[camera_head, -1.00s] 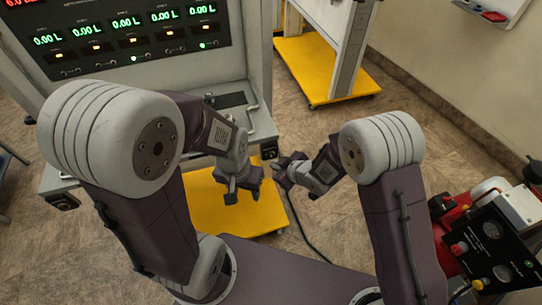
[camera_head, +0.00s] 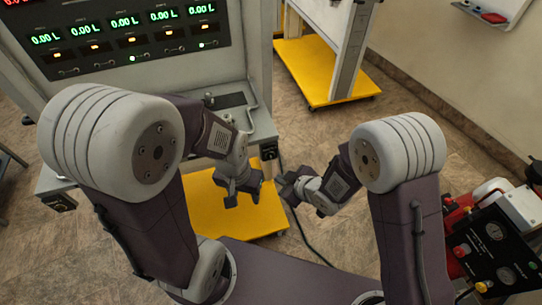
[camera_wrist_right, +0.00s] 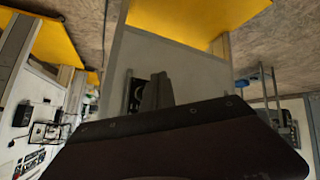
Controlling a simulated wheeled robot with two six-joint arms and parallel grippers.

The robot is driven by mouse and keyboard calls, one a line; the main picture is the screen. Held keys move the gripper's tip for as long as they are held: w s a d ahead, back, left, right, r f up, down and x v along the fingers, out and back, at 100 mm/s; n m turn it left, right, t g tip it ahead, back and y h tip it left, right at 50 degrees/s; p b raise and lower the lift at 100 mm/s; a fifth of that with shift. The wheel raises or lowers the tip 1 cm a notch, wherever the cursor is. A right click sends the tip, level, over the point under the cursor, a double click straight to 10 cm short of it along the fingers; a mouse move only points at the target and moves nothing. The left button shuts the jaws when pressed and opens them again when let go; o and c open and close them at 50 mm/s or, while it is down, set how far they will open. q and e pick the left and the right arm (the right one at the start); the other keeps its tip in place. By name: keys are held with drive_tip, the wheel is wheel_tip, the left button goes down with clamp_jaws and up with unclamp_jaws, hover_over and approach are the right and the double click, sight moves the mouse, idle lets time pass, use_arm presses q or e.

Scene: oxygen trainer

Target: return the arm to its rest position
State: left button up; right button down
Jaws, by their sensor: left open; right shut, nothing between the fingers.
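My left gripper (camera_head: 243,195) hangs over the yellow base plate in front of the trainer console. Its fingers are apart with nothing between them. My right gripper (camera_head: 285,186) is just to its right in the picture, apart from it, above the floor beside the yellow plate. It is shut and holds nothing. In the right wrist view its dark fingers (camera_wrist_right: 155,93) show beyond the wrist housing, which hides the lower middle of that view. Both arms are bent at the elbow in front of my body.
The trainer console (camera_head: 140,75) with green 0.00 L displays stands at the upper left, over a yellow base plate (camera_head: 205,213). Another yellow-based stand (camera_head: 318,75) is behind. Red equipment with a black gauge panel (camera_head: 495,250) is at the lower right.

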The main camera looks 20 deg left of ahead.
drive_tip(key=w+d+r+m+t+h, duration=0.25)
drive_tip(key=w+d+r, duration=0.25)
drive_tip(key=d, duration=0.3)
drive_tip(key=w+d+r+m+t+h, duration=0.1)
drive_tip(key=w+d+r+m+t, duration=0.2)
drive_tip(key=d+r, duration=0.45)
drive_tip(key=s+d+f+m+g+h, duration=0.2)
drive_tip(key=s+d+m, duration=0.15)
drive_tip(key=d, duration=0.25)
drive_tip(key=s+d+f+m+g+h, duration=0.2)
drive_tip(key=s+d+m+g, duration=0.15)
drive_tip(key=d, duration=0.35)
drive_tip(key=s+f+m+g, duration=0.2)
drive_tip(key=s+f+g, duration=0.1)
drive_tip(key=s, duration=0.8)
drive_tip(key=shift+s+a+g, duration=0.3)
drive_tip(key=shift+g, duration=0.5)
